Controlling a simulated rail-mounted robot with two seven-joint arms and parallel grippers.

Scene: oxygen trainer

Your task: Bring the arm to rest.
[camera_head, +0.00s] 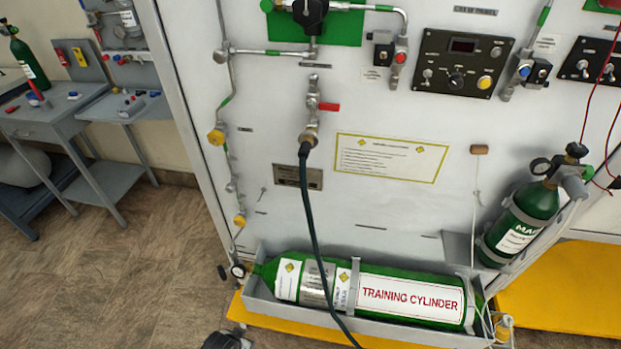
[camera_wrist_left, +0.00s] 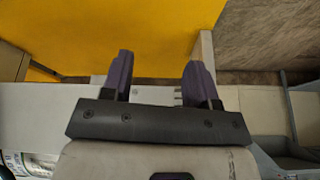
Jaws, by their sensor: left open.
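My left gripper (camera_wrist_left: 160,78) shows in the left wrist view with its two dark fingers apart. Nothing is between them, and a yellow surface (camera_wrist_left: 120,25) and a pale strip lie beyond. In the head view no gripper shows clearly; a dark piece at the bottom edge, left of centre, may be part of my left arm, but I cannot tell. My right gripper cannot be made out in either view.
The training panel (camera_head: 400,215) fills the head view. A green training cylinder (camera_head: 410,300) lies in a grey tray at its foot, and a dark hose (camera_head: 312,215) hangs over it. A smaller green cylinder (camera_head: 520,222) leans at right. Bare floor (camera_head: 120,260) is at left.

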